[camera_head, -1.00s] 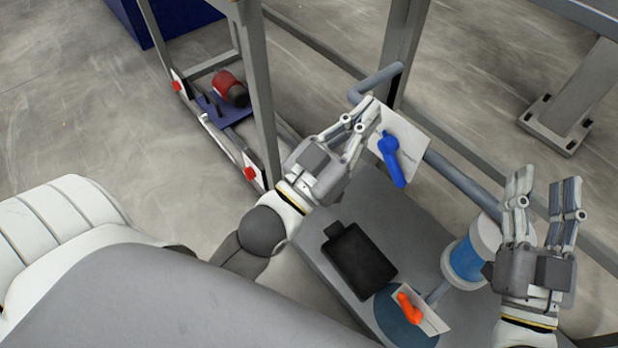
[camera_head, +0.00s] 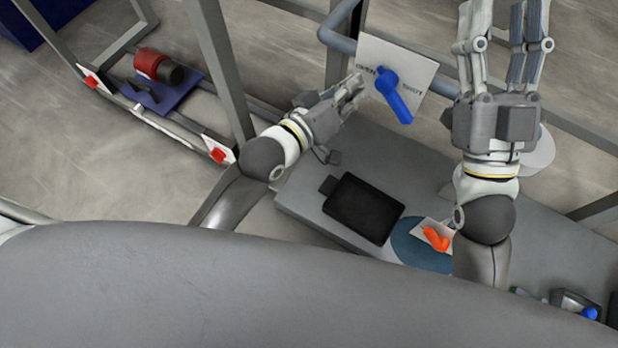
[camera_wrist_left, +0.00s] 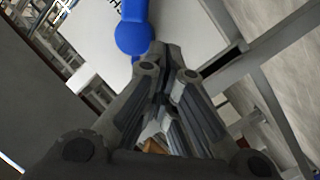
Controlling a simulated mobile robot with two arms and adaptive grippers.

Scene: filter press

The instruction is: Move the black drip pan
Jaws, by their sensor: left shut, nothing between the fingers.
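The black drip pan (camera_head: 363,208) lies flat on the grey bench top (camera_head: 305,192), with its short tab pointing to the upper left. My left gripper (camera_head: 356,88) is shut and empty, above and left of the pan in the picture, beside the white plate (camera_head: 408,52) with the blue valve handle (camera_head: 394,94). The left wrist view shows its closed fingers (camera_wrist_left: 165,85) close to the blue handle (camera_wrist_left: 133,36). My right gripper (camera_head: 503,28) is open and empty, up and right of the pan. Neither gripper touches the pan.
An orange valve handle (camera_head: 436,239) on a small white plate sits just right of the pan. A grey frame post (camera_head: 222,75) stands left of my left gripper. A red motor (camera_head: 152,65) and red handles (camera_head: 217,155) lie farther left. Bare bench shows left of the pan.

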